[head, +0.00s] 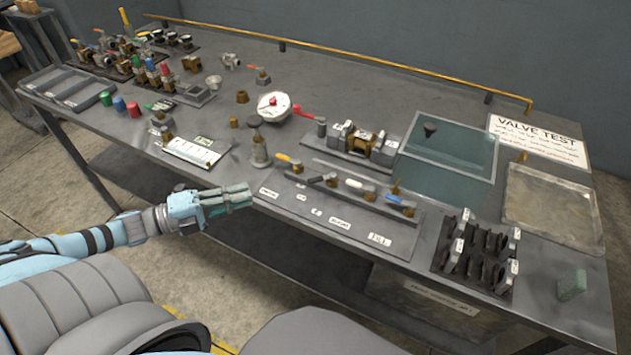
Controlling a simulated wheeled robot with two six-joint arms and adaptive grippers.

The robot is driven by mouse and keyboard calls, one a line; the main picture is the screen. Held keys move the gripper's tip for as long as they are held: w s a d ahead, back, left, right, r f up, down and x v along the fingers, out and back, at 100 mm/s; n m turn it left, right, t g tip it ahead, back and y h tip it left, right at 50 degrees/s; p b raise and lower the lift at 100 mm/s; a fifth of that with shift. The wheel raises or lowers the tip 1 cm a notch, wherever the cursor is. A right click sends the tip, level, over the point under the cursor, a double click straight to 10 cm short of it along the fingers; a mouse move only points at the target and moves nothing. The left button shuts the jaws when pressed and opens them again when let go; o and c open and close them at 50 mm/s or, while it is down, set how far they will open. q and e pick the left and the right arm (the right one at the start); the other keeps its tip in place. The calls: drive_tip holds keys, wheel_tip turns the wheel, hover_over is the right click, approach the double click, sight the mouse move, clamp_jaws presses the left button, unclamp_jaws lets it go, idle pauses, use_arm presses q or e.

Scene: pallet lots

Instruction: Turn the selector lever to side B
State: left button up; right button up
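A grey test fixture (322,153) stands on the bench and holds a brass valve body (361,141) between white-labelled blocks. A red lever (303,111) sticks out at its left end, beside a round white gauge (273,106). In front, a valve row on a grey plate (290,213) carries yellow (284,158), black (318,179), white (354,184) and blue (396,200) handles. I cannot tell which is the selector lever; no side B mark is readable. My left gripper (248,196) is at the bench's front edge, apart from these levers; its finger gap is unclear. My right gripper is out of view.
A dark bottle (259,151) and a white chart (197,151) stand near my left gripper. Glass-like trays (447,143) and a black rack (477,252) are at the right. Coloured valves crowd the far left. A brass rail (345,55) runs along the back.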

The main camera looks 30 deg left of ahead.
sight(309, 180)
use_arm(q)
drive_tip(key=shift+m+h, duration=0.8)
drive_tip(key=shift+m, duration=0.1)
drive_tip(key=b+x, duration=0.2)
drive_tip(key=x, duration=0.2)
drive_tip(key=b+x, duration=0.3)
drive_tip(key=x, duration=0.1)
drive_tip(key=s+d+b+x, duration=0.1)
drive_tip(key=b+x, duration=0.1)
drive_tip(key=x, duration=0.2)
drive_tip(key=shift+w+d+r+b, duration=0.1)
drive_tip(key=shift+d+b, duration=0.05)
drive_tip(key=shift+b, duration=0.15)
drive_tip(key=shift+w+d+r+g, duration=0.15)
drive_tip(key=shift+w+d, duration=0.2)
drive_tip(key=shift+w, duration=0.15)
drive_tip(key=shift+w+d+r+g, duration=0.15)
drive_tip(key=shift+w+d, duration=0.25)
drive_tip(key=shift+w, duration=0.05)
drive_tip(key=shift+w+d, duration=0.35)
drive_tip(key=shift+d, duration=0.05)
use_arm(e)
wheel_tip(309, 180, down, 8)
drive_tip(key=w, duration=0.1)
use_arm(q)
clamp_jaws()
